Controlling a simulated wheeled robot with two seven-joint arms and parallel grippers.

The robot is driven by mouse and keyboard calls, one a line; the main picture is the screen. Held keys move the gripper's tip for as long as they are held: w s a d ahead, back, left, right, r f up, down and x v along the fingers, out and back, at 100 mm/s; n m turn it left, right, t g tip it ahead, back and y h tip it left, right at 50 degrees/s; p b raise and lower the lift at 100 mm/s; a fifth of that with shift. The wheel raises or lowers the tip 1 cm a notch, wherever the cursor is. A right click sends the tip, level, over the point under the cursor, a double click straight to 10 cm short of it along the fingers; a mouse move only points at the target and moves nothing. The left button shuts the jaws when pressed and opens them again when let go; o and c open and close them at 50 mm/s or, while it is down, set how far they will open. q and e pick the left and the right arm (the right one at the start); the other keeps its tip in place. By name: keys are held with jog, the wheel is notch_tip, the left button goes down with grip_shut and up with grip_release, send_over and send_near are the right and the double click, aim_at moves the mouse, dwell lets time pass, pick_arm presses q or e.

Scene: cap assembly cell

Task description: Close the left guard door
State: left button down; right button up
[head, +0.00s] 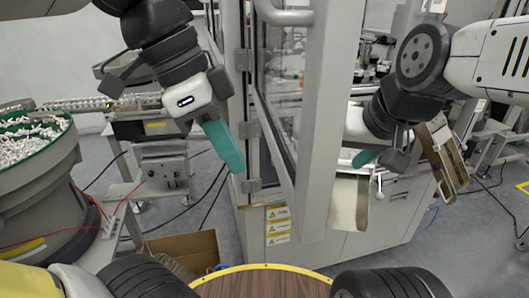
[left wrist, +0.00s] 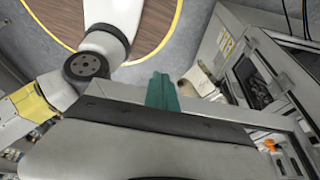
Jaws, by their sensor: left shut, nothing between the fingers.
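The left guard door (head: 327,120) is a grey-framed glass door. It stands open, swung toward me from hinges (head: 250,131) on the machine's grey post. Its tubular handle (head: 285,16) shows near the top of the picture. My left gripper (head: 228,152) has teal fingers, shut and empty, pointing down to the left of the door, in front of the hinge post. The fingers also show in the left wrist view (left wrist: 163,92). My right gripper (head: 366,158) is right of the door frame. Only part of its teal fingers shows, so its opening is unclear.
A round feeder bowl (head: 62,150) full of small white parts stands at the left. An open cardboard box (head: 185,252) and cables lie on the floor left of the machine. A tan and metal plate-like part (head: 442,155) is beside my right arm.

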pick_arm(q)
jog(key=d, duration=0.1)
jog(key=d+f, duration=0.1)
jog(key=d, duration=0.1)
jog(key=d+f, duration=0.1)
jog(key=shift+w+d, duration=0.35)
jog(key=shift+w, duration=0.05)
